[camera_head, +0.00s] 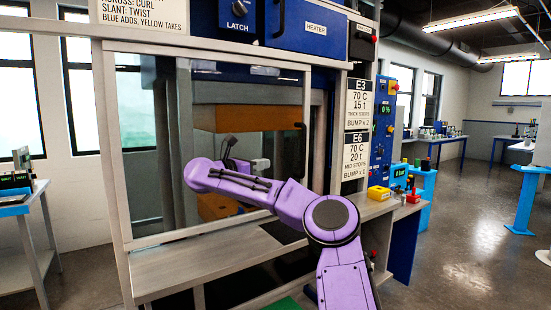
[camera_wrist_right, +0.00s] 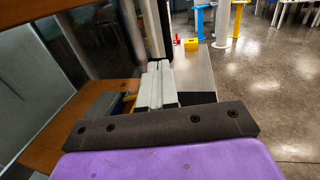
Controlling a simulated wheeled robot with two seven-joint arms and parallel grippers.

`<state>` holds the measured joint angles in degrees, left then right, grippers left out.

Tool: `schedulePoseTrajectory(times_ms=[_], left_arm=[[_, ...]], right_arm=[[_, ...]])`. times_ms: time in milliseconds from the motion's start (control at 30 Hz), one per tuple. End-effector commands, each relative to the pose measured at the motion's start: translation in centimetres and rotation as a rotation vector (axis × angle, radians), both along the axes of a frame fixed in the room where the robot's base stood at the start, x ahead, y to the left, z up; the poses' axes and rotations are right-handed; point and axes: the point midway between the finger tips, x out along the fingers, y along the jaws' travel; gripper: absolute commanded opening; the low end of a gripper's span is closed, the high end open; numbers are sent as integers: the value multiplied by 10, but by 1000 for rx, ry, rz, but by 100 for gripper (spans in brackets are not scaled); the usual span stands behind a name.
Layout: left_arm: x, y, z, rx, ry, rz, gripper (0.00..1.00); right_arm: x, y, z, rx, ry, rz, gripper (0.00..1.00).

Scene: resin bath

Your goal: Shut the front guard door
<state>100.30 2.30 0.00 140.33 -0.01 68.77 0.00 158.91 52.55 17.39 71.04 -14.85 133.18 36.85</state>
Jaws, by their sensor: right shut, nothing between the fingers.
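The front guard door (camera_head: 150,239) is a clear panel in a pale metal frame on the front of the machine, in the head view. A dark upright handle (camera_head: 301,150) shows near its right side. I cannot tell for sure how far the door stands open. My right gripper (camera_head: 262,165) is shut and empty, left of the handle and at about its height in the picture. I cannot tell whether it touches the door. Its pale fingers (camera_wrist_right: 156,85) also show in the right wrist view. My purple right arm hides the lower right of the door. My left gripper is not in view.
Behind the panel are orange-brown blocks (camera_head: 237,118). A pale ledge (camera_head: 200,265) runs below the door. To the right are sign plates (camera_head: 357,103), a blue control panel (camera_head: 384,120) and a yellow box (camera_head: 378,193) on the ledge. The floor further right is open.

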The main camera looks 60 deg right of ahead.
Motion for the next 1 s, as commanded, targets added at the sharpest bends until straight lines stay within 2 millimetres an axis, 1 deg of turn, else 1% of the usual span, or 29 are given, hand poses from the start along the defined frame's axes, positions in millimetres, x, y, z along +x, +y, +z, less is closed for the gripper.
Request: schedulePoseTrajectory(times_ms=[167,367,500,633,800,1000], left_arm=[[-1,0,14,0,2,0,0],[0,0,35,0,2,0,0],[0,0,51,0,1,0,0],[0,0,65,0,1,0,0],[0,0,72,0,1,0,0],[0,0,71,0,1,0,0]], right_arm=[[-8,-21,4,4,-3,0,0],[-20,-62,4,5,2,1,0],[-32,-91,5,4,0,-1,0],[-41,-113,4,4,2,-2,0],[-47,-128,2,3,1,-1,0],[-48,-130,0,1,1,0,0]])
